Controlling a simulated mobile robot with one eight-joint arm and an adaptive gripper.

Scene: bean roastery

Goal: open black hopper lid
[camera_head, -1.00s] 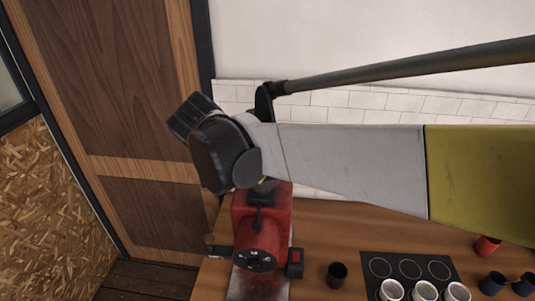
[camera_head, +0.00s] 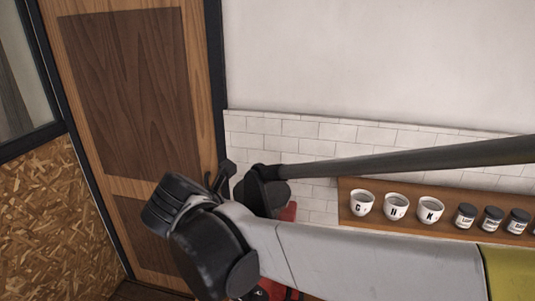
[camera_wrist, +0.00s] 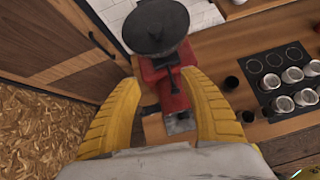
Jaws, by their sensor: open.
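The black hopper lid (camera_wrist: 155,22) is a round dark disc at the top of the wrist view, above the red machine (camera_wrist: 176,98). I cannot tell how far the lid is raised. My gripper (camera_wrist: 161,76) has two yellow fingers spread wide apart, with nothing between them touching. In the picture, the lid lies beyond the fingertips, and the red body shows between them. In the head view, my arm hides most of the machine, and only bits of red (camera_head: 290,211) show. The fingers are hidden there.
A wooden shelf (camera_head: 345,222) with white lettered cups (camera_head: 396,207) and dark jars (camera_head: 466,216) runs along the tiled wall. A black cup (camera_wrist: 232,83) and a dark tray (camera_wrist: 257,68) with several cups stand right of the machine. A wooden door (camera_head: 130,85) is at left.

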